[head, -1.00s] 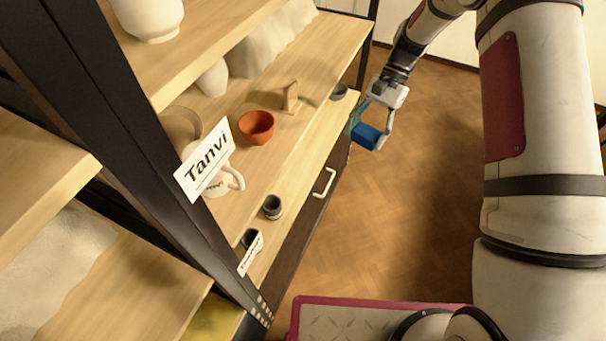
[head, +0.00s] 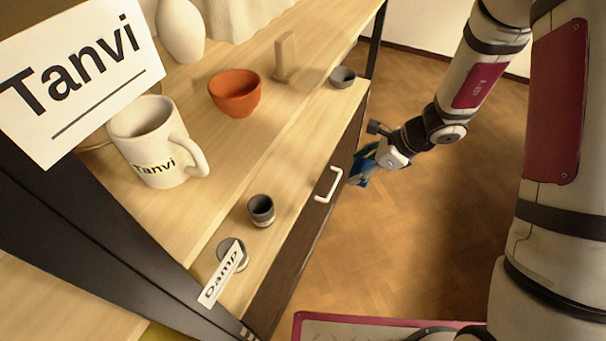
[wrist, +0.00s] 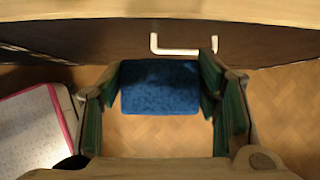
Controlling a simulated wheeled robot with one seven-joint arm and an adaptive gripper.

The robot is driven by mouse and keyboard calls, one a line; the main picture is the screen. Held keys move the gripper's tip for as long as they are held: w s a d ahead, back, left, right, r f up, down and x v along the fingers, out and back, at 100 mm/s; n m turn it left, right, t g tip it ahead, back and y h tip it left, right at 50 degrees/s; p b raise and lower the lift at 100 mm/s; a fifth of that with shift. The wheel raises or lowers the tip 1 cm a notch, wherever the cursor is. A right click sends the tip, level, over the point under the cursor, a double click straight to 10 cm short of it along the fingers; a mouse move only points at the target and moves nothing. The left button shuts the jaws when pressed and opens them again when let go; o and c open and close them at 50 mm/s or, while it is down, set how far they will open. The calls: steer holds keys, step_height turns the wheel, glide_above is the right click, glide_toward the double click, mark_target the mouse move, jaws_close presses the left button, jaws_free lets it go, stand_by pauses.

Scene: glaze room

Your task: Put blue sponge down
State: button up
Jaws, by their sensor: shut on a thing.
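The blue sponge (wrist: 160,87) is held between the green-padded fingers of my gripper (wrist: 161,90) in the wrist view. In the head view my gripper (head: 362,172) is in front of the dark drawer front, beside the white handle, and only a little of the blue sponge (head: 365,181) shows. The sponge is off the shelf, with wooden floor below it. In the wrist view the drawer front and white handle (wrist: 183,50) lie just beyond the sponge.
The wooden shelf (head: 228,160) bears a white mug (head: 148,143), an orange bowl (head: 236,94), a wooden piece (head: 286,57) and small grey cups (head: 261,210). Tags read "Tanvi" (head: 79,77) and "Damp" (head: 221,275). A dark post stands at left. The floor (head: 420,220) at right is clear.

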steer(key=b, duration=0.1)
glide_toward(296, 167)
steer(key=shift+w+a+f, duration=0.2)
steer(key=shift+a+f, duration=0.1)
steer(key=shift+a, duration=0.25)
steer(key=shift+w+a+f, duration=0.15)
steer(key=shift+a+f, duration=0.15)
steer(key=shift+a, duration=0.25)
steer(key=shift+w+a+f+b, duration=0.15)
steer(key=shift+f+b, duration=0.1)
steer(key=shift+f, duration=0.35)
steer(key=shift+s+a+f+b, duration=0.1)
steer(key=shift+a+f+b, duration=0.15)
steer(key=shift+f, duration=0.35)
steer(key=shift+w+a+f+b, duration=0.1)
steer(key=shift+f+b, duration=0.15)
steer(key=shift+f, duration=0.35)
steer(key=shift+f, duration=0.15)
steer(key=o, duration=1.1)
steer(key=shift+o, duration=0.2)
steer(key=shift+d+r, duration=0.1)
steer(key=shift+r, duration=0.3)
steer(key=p+v, duration=0.3)
steer(key=v, duration=0.8)
steer(key=shift+r, duration=0.2)
steer(key=shift+d, duration=0.25)
